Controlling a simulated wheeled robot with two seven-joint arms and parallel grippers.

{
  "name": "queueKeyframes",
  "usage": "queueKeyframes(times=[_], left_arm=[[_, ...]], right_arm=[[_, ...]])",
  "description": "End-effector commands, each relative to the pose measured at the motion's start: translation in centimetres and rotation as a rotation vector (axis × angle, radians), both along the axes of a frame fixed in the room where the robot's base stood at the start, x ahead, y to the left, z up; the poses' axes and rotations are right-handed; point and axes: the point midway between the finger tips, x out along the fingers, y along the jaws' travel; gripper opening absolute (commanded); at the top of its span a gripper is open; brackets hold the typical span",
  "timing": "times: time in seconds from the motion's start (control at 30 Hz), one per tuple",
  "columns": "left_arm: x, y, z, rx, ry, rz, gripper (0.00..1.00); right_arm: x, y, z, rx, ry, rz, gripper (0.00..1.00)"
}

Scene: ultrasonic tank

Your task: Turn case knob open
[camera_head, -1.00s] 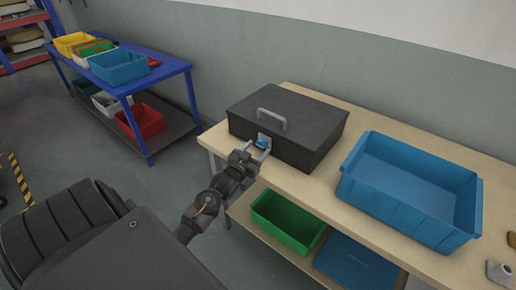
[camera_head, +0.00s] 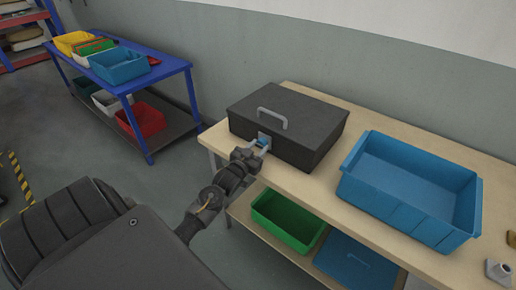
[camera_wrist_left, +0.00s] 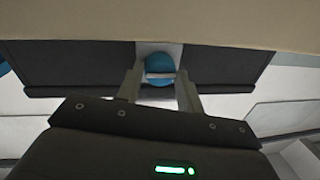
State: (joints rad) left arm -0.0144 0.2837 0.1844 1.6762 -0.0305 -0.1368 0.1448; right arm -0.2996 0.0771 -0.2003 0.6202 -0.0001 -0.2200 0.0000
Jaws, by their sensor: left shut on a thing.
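The black case (camera_head: 290,120) sits on the wooden table with its lid down and a grey handle on top. Its blue knob (camera_wrist_left: 159,67) is on a pale plate at the middle of the front face; it also shows small in the head view (camera_head: 263,137). My left gripper (camera_head: 262,145) is at the front of the case, shut on the knob. In the left wrist view its two fingers (camera_wrist_left: 159,80) stand on either side of the knob, with a pale bar across the knob's face. My right gripper is not in view.
A large empty blue bin (camera_head: 410,185) stands on the table (camera_head: 300,192) right of the case. A green bin (camera_head: 288,218) is on the shelf below. A small grey piece (camera_head: 499,271) is at the lower right. A blue cart (camera_head: 165,78) with several bins stands at left.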

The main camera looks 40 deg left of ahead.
Motion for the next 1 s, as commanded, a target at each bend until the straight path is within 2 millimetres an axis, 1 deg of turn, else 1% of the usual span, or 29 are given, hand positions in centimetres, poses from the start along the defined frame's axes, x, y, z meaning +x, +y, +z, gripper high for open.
queueKeyframes(times=[0.17,0.37,0.6,1.0], left_arm=[[0.0,-0.1,0.3,-0.069,0.0,0.0,0.14],[0.0,0.0,0.6,-0.214,-0.002,0.0,0.14],[0.0,0.0,0.7,-0.441,-0.007,-0.001,0.14],[0.0,0.1,0.7,-0.822,-0.015,0.0,0.14]], right_arm=[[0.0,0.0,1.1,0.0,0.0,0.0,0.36],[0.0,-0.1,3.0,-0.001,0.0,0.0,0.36],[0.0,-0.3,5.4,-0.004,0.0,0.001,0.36],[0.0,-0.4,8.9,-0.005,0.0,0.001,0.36]])
